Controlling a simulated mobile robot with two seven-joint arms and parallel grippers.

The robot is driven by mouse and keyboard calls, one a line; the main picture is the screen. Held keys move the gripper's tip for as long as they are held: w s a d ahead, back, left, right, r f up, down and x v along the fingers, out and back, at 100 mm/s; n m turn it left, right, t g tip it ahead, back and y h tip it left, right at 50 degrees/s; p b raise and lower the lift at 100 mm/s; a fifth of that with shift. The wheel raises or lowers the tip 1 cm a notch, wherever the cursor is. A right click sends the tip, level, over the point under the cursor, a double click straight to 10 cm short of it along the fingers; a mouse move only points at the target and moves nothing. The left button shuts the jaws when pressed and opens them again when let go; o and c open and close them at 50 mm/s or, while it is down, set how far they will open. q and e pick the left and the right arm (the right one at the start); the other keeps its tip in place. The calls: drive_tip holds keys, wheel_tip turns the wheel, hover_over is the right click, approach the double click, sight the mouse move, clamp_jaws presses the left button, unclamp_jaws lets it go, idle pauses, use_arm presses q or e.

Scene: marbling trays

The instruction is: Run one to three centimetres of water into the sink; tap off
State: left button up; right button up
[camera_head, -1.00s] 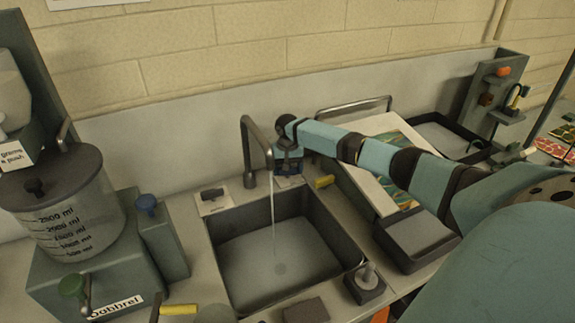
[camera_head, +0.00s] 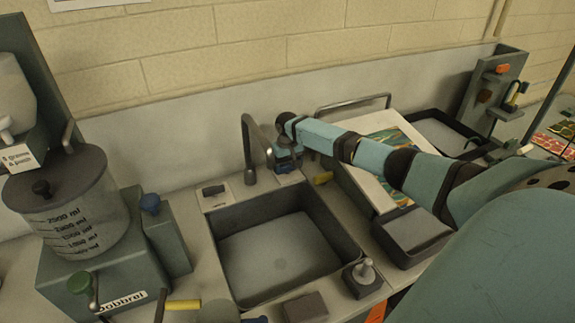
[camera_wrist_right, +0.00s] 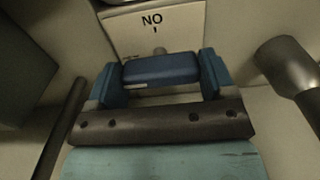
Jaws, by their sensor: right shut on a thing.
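The sink (camera_head: 226,247) is a dark rectangular basin with a pale, flat surface (camera_head: 275,256) low inside it; its depth is hard to judge. The grey tap (camera_head: 248,150) arches over its back edge, and no stream falls from the spout. My right gripper (camera_head: 287,163) is behind the sink, just right of the tap. In the right wrist view my right gripper (camera_wrist_right: 160,72) is shut on a blue tap handle (camera_wrist_right: 160,69), in front of a plate marked "NO" (camera_wrist_right: 185,22). My left gripper is not clearly in view.
A lidded measuring tank (camera_head: 75,205) stands at left. A sloped board with a print (camera_head: 355,175) and a grey tray (camera_head: 412,235) are at right, beneath my right arm. A knobbed block (camera_head: 365,275) sits at the sink's front right corner.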

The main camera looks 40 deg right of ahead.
drive_tip(key=o, duration=0.9)
wheel_tip(320, 180, up, 14)
drive_tip(key=shift+f+b, duration=0.1)
drive_tip(key=shift+b, duration=0.2)
